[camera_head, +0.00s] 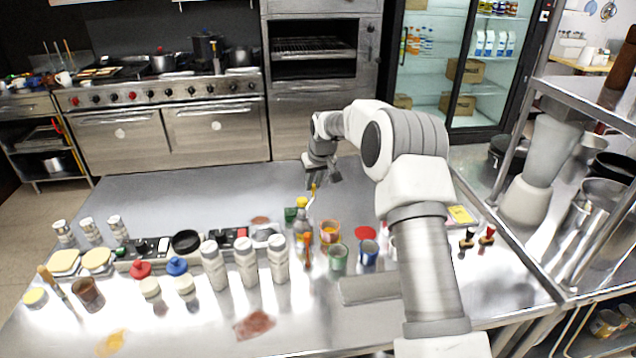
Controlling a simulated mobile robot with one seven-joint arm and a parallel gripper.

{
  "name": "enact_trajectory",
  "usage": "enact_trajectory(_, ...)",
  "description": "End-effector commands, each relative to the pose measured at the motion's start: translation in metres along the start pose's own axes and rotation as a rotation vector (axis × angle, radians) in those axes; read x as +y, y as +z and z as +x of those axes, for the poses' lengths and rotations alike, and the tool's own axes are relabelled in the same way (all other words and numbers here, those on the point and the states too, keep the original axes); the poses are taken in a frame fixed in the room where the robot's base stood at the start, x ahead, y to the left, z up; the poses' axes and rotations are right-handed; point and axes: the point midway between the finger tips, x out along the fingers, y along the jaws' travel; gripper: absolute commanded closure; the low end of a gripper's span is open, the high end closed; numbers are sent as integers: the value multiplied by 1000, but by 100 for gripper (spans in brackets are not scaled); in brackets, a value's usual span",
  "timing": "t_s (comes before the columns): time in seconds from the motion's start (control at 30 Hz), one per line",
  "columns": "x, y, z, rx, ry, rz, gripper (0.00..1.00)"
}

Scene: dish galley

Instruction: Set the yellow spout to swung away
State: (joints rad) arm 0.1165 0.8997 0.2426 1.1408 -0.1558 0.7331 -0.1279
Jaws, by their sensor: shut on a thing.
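The yellow spout (313,190) is a thin, tilted yellow piece that rises from near a yellow cap (302,202) at the middle of the steel counter. My gripper (321,177) is just above and beside it, at the upper end of the spout. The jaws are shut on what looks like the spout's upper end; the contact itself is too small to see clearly. A clear bottle-like body (303,228) stands below the yellow cap.
A green block (290,214), an orange-rimmed cup (330,232), a green cup (338,257) and a blue cup (369,252) crowd close by. Several white-capped bottles (245,262) stand to the left front. The counter's back left (200,195) is clear.

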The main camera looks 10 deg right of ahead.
Motion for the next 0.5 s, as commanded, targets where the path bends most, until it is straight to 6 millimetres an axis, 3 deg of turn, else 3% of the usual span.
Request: enact_trajectory(0.5,-7,-6,2,0,-55,-131,100)
